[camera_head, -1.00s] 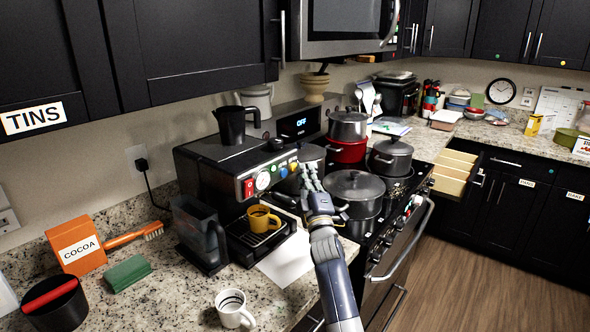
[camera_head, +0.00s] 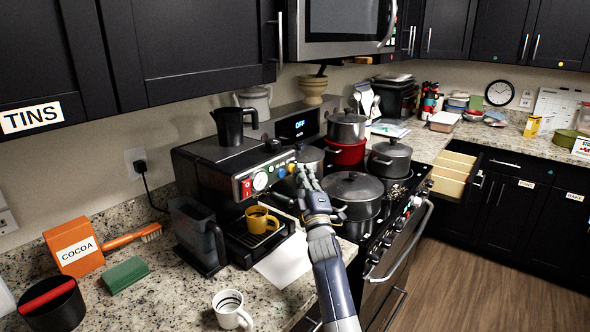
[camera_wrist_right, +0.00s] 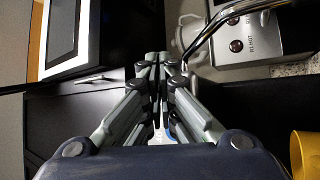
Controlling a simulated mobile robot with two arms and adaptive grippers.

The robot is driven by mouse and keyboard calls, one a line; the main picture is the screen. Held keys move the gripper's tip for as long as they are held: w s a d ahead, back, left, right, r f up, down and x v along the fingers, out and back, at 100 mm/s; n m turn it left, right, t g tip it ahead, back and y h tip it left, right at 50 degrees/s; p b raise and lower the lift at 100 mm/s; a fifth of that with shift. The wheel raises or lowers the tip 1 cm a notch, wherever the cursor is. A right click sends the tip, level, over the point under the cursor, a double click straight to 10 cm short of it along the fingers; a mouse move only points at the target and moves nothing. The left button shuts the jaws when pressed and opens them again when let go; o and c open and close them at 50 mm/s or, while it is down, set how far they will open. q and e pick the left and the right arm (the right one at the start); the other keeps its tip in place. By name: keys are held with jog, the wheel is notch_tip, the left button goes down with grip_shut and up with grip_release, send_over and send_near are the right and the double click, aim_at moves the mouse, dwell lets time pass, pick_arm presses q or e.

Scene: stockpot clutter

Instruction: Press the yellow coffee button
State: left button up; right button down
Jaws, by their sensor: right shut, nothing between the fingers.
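The black coffee machine (camera_head: 212,160) stands on the counter in the head view. Its silver front panel carries a red switch (camera_head: 247,188), a round gauge (camera_head: 261,180) and small coloured buttons. The yellow button (camera_head: 282,171) is tiny, near the panel's right end beside a blue one. My right gripper (camera_head: 305,174) is shut and empty, its fingertips just right of the panel; I cannot tell whether they touch it. The wrist view shows the closed fingers (camera_wrist_right: 160,62) but not the yellow button. A yellow mug (camera_head: 262,220) sits under the spout. My left gripper is out of view.
Pots, including a large lidded one (camera_head: 353,190), crowd the stove right of my arm. A clear jug (camera_head: 198,235) stands by the machine. A white mug (camera_head: 230,309) is near the counter's front edge. A black pitcher (camera_head: 230,125) stands on the machine.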

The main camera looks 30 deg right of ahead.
jog(key=shift+w+a, duration=0.15)
jog(key=shift+a, duration=0.15)
jog(key=shift+f, duration=0.1)
jog(key=shift+s+d+f+p, duration=0.15)
jog(key=shift+s+f+p, duration=0.05)
jog(key=shift+s+p, duration=0.1)
jog(key=shift+s+d, duration=0.15)
jog(key=shift+s, duration=0.05)
jog(key=s+p, duration=0.1)
jog(key=s+d+p, duration=0.1)
jog(key=s, duration=0.1)
jog(key=s+d, duration=0.1)
jog(key=shift+s+p, duration=0.3)
jog(key=shift+p, duration=0.1)
dwell(0.5)
